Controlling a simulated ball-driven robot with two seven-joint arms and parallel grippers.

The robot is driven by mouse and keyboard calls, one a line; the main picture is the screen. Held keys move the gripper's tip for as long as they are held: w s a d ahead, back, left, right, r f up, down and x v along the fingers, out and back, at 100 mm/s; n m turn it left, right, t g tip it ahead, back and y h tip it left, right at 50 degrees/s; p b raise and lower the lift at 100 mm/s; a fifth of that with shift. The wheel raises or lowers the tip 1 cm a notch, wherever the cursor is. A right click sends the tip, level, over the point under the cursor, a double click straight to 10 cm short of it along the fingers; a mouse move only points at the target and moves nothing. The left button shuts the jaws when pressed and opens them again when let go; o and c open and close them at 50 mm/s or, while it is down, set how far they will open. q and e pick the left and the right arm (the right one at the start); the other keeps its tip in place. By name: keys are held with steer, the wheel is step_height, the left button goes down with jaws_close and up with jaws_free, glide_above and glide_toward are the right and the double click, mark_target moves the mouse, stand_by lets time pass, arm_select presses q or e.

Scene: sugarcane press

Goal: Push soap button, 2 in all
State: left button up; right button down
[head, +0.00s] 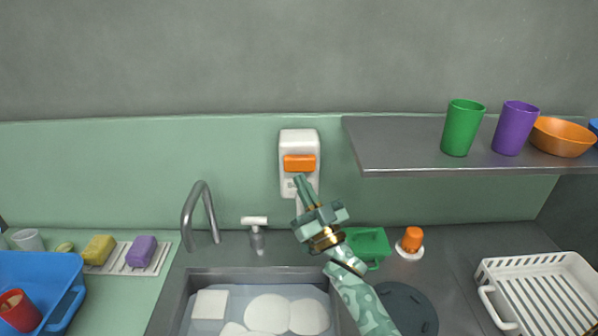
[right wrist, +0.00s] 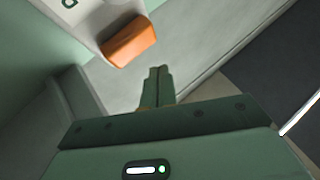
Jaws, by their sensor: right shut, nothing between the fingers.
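A white soap dispenser (head: 299,142) with an orange button (head: 299,163) is mounted on the green wall panel above the sink. My right gripper (head: 300,181) is shut and empty, its fingertips just below the orange button in the head view. In the right wrist view the shut fingers (right wrist: 159,74) point toward the orange button (right wrist: 129,42), with a gap showing between them in the picture. Part of the white dispenser (right wrist: 90,14) shows there too. I cannot tell the exact depth between fingertips and button. My left gripper is not in view.
Below is a sink (head: 192,277) with white dishes, a faucet (head: 201,212) and a small white-topped pump (head: 255,233). A shelf (head: 400,150) with cups juts out to the right. A green container (head: 369,243) and a white rack (head: 545,290) stand on the counter.

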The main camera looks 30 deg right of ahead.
mark_target(300, 163)
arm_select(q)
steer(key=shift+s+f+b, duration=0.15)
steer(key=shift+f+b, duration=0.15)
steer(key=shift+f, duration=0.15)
arm_select(e)
steer(key=shift+w+d, duration=0.3)
steer(key=shift+w, duration=0.25)
steer(key=shift+w+d, duration=0.25)
steer(key=shift+w, duration=0.3)
steer(key=shift+w, duration=0.1)
stand_by(0.8)
steer(key=shift+w+d, duration=0.1)
steer(key=shift+w, duration=0.05)
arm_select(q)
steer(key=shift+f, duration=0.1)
arm_select(e)
steer(key=shift+r, duration=0.1)
